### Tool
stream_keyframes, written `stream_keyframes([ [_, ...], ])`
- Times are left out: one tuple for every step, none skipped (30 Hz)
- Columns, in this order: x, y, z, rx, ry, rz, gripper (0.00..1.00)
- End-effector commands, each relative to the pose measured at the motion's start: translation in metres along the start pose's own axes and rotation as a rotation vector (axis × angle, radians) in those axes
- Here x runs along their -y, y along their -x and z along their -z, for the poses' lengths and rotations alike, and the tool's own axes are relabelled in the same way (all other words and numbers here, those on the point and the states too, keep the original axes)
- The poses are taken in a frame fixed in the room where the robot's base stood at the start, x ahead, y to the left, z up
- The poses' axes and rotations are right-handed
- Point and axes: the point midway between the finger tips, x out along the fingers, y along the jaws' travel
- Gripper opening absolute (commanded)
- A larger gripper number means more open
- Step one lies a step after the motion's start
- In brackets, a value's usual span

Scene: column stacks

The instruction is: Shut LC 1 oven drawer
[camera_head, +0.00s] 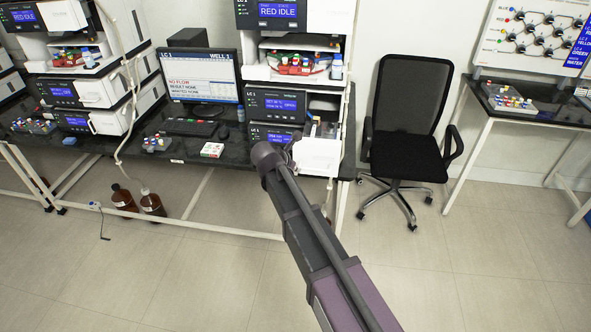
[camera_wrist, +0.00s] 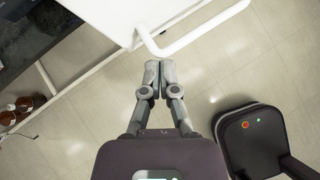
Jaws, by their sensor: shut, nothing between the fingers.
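The LC 1 oven drawer (camera_head: 318,157) is a white box standing out from the lower right of the LC 1 stack, so it is open. In the wrist view its white top and front (camera_wrist: 140,12) fill the top, with a white bar handle (camera_wrist: 205,31) along the front. My gripper (camera_wrist: 158,78) is shut and empty, its fingertips just outside the handle's left bend. I cannot tell whether they touch it. In the head view my arm reaches up to the drawer's left side, and the fingers are not clearly visible. The LC 1 display unit (camera_head: 270,137) is lit blue.
A black office chair (camera_head: 404,120) stands right of the drawer. The bench (camera_head: 190,148) carries a monitor (camera_head: 199,76), a keyboard and a small white box (camera_head: 212,150). Brown bottles (camera_head: 152,204) stand on the floor under it. The floor in front is clear.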

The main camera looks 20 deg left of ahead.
Motion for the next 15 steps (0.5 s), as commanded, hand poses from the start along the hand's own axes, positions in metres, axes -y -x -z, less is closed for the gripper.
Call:
stream_keyframes([
  [-0.002,-0.002,-0.002,0.000,-0.001,0.000,0.00],
  [-0.004,-0.003,-0.003,0.000,-0.001,0.001,0.00],
  [-0.005,-0.004,-0.005,0.000,-0.001,0.001,0.00],
  [-0.007,-0.006,-0.006,0.000,-0.001,0.001,0.00],
  [-0.008,-0.008,-0.008,0.000,-0.001,0.001,0.00],
  [-0.011,-0.011,-0.011,0.000,-0.001,0.001,0.00],
  [-0.013,-0.013,-0.014,0.000,-0.001,0.001,0.00],
  [-0.016,-0.016,-0.017,0.000,-0.001,0.001,0.00],
  [-0.019,-0.020,-0.021,0.000,0.000,0.001,0.00],
  [-0.022,-0.023,-0.024,0.000,0.000,0.001,0.00],
  [-0.026,-0.027,-0.028,0.000,-0.001,0.001,0.00],
  [-0.030,-0.032,-0.034,0.000,-0.002,0.001,0.00],
  [-0.034,-0.036,-0.038,0.000,-0.002,0.001,0.00],
  [-0.038,-0.040,-0.043,0.000,-0.002,0.001,0.00],
  [-0.043,-0.046,-0.049,0.000,-0.002,0.001,0.00],
])
